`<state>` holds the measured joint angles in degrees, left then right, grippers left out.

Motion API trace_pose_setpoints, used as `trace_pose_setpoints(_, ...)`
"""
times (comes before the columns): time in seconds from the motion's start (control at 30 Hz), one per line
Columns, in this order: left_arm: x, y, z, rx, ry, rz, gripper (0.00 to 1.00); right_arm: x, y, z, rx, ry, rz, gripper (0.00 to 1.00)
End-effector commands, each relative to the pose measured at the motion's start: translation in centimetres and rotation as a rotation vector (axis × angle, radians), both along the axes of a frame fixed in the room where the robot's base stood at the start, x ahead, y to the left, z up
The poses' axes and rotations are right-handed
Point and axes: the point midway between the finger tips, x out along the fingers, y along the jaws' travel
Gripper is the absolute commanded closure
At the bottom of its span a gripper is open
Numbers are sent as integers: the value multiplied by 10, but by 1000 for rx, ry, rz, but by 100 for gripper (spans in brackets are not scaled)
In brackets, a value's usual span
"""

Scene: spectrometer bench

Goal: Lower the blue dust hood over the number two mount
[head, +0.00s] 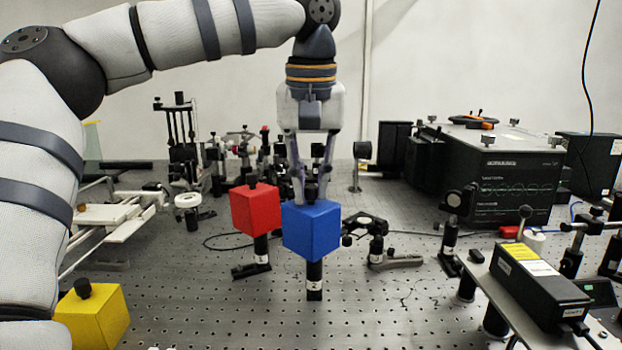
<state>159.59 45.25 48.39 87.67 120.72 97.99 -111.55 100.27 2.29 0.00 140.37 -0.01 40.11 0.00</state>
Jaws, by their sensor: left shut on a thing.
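The blue dust hood (311,231) is a box with a black knob on top. My left gripper (311,193) comes down from above and is shut on that knob. A black post mount (314,280) with a small white label shows directly below the hood. The label is too small to read surely. The hood hides the mount's top, so I cannot tell whether the hood rests on it or hangs just above it. My right gripper is out of view.
A red hood (255,209) sits over a post close to the left. A yellow hood (92,315) is at lower left. Optics stand behind, with a small mount (375,245) to the right. A black spectrometer (490,170) and a black box (540,285) stand at right.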

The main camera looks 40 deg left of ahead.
Motion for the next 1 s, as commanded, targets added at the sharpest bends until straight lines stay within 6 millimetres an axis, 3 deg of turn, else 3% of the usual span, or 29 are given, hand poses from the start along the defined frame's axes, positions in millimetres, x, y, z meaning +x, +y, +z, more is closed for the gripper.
trace_pose_setpoints(0.53, 0, 0, -2, -1, -1, 0, 100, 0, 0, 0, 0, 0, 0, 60)
trace_pose_setpoints(0.57, 0, 0, -2, -1, -1, 0, 83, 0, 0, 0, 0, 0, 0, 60)
trace_pose_setpoints(0.67, 0, 0, -2, -1, -1, 0, 61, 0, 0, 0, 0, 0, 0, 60)
trace_pose_setpoints(1.0, 0, -1, 3, 0, -2, 1, 61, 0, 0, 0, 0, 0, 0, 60)
